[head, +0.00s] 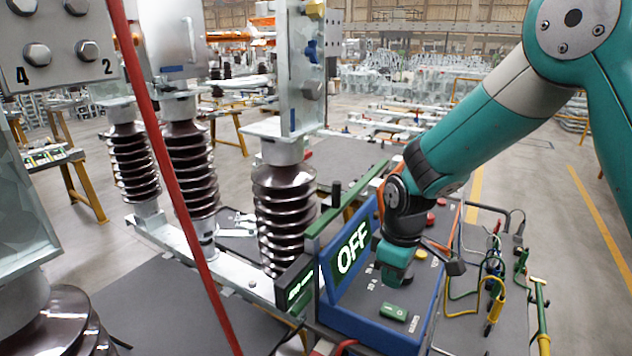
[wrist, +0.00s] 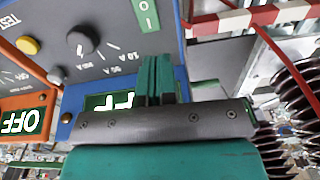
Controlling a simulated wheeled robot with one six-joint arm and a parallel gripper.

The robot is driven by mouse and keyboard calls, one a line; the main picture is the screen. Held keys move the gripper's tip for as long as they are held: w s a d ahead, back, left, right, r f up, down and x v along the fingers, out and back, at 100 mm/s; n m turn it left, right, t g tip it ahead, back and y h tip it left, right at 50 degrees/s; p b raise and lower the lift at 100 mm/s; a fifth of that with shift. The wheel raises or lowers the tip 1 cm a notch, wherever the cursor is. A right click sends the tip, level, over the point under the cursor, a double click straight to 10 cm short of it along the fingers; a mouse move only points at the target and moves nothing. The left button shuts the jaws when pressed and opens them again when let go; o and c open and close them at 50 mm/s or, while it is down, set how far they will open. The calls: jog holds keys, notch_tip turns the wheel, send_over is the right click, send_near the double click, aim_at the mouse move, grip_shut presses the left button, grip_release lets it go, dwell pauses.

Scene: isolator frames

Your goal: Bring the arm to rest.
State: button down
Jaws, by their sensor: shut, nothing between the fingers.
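My arm (head: 490,120) reaches in from the upper right of the head view and bends down at the wrist. My gripper (head: 397,278) points down over the panel of a blue-edged control box (head: 372,328). In the wrist view my gripper (wrist: 155,78) has its two green fingers together with nothing between them. In that view a panel with a yellow button (wrist: 27,46) and a dark knob (wrist: 82,41) lies beyond the fingers. I cannot tell the exact gap between the fingertips and the panel.
A display (head: 352,248) on the box reads OFF. A green rocker switch (head: 394,312) is close to my gripper. Coloured cables (head: 493,285) are at the right. Brown ribbed insulators (head: 284,215) and a red pole (head: 180,190) stand left. Open floor (head: 540,200) shows at the right.

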jog(key=s+a+r+m+y+b, duration=0.1)
jog(key=s+a+r+y+b, duration=0.1)
jog(key=s, duration=1)
jog(key=s+a+r+m+y+b, duration=0.1)
jog(key=s+r+b, duration=0.3)
jog(key=s, duration=0.7)
jog(key=m+b, duration=0.1)
jog(key=b, duration=0.1)
jog(key=shift+s+a+r+y+b, duration=0.25)
jog(key=shift+s+a+y+b, duration=0.1)
jog(key=shift+y, duration=0.05)
jog(key=shift+w, duration=0.1)
jog(key=w+d+n+t, duration=0.1)
jog(key=w+d, duration=0.2)
jog(key=w, duration=0.8)
jog(key=w+d+n+t+h+p, duration=0.1)
jog(key=w+d, duration=0.3)
jog(key=w, duration=0.7)
jog(key=shift+w+f+n, duration=0.2)
jog(key=shift+w+n, duration=0.15)
jog(key=shift+n, duration=0.35)
jog(key=shift+s+d, duration=0.1)
jog(key=shift+d, duration=0.05)
